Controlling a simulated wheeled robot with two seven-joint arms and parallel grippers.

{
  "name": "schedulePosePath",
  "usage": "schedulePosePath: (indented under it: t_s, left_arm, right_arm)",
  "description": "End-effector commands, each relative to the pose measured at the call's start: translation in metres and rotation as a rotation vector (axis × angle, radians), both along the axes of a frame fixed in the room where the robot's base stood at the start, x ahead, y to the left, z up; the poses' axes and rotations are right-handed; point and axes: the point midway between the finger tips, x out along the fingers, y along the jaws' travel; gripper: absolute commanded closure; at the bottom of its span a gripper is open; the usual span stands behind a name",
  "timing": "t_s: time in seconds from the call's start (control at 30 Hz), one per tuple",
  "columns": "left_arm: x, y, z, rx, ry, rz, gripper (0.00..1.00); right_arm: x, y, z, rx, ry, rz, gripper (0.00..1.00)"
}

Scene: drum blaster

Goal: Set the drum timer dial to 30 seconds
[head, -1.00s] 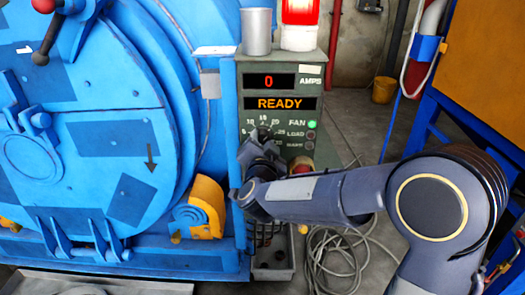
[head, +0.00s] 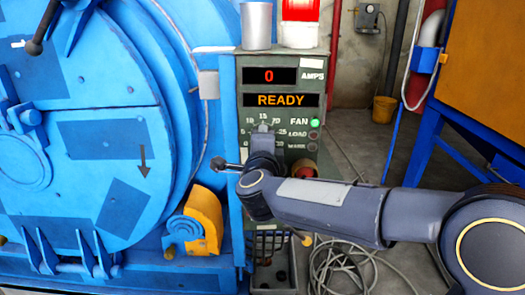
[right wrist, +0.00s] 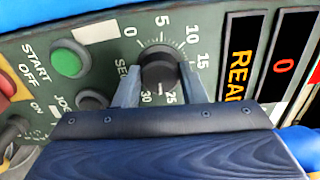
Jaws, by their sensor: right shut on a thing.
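The timer dial is a black round knob (right wrist: 158,66) on the green control panel (right wrist: 100,28), with a white printed scale from 0 to 30 around it. In the right wrist view my right gripper (right wrist: 160,78) is shut on the knob, one finger on each side. Which number the knob points to cannot be made out. In the head view the right gripper (head: 263,132) reaches the dial and hides the knob and part of its scale. My left gripper is not in view.
The panel shows a red 0 display (head: 268,76) and an orange READY display (head: 280,100). A lit green FAN lamp (head: 314,122) is at right. A green START button (right wrist: 67,63) is near the dial. The blue drum machine (head: 100,130) fills the left. Cables (head: 345,268) lie on the floor.

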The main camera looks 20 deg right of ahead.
Motion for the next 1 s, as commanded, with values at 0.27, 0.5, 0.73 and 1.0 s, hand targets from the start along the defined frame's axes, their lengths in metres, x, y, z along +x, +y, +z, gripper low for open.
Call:
schedulePosePath:
  t_s: [0.27, 0.5, 0.73, 1.0]
  left_arm:
    - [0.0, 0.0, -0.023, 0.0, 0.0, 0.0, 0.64]
    - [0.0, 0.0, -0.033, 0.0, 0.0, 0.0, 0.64]
    - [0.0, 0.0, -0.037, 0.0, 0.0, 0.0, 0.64]
    - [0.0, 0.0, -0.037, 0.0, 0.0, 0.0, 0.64]
  right_arm:
    - [0.0, 0.001, -0.004, 0.216, -0.059, 0.001, 0.86]
    - [0.0, 0.0, -0.003, 0.34, -0.095, 0.0, 0.86]
    - [0.0, 0.001, -0.002, 0.397, -0.111, 0.001, 0.86]
    - [0.0, 0.001, -0.001, 0.412, -0.114, 0.001, 0.86]
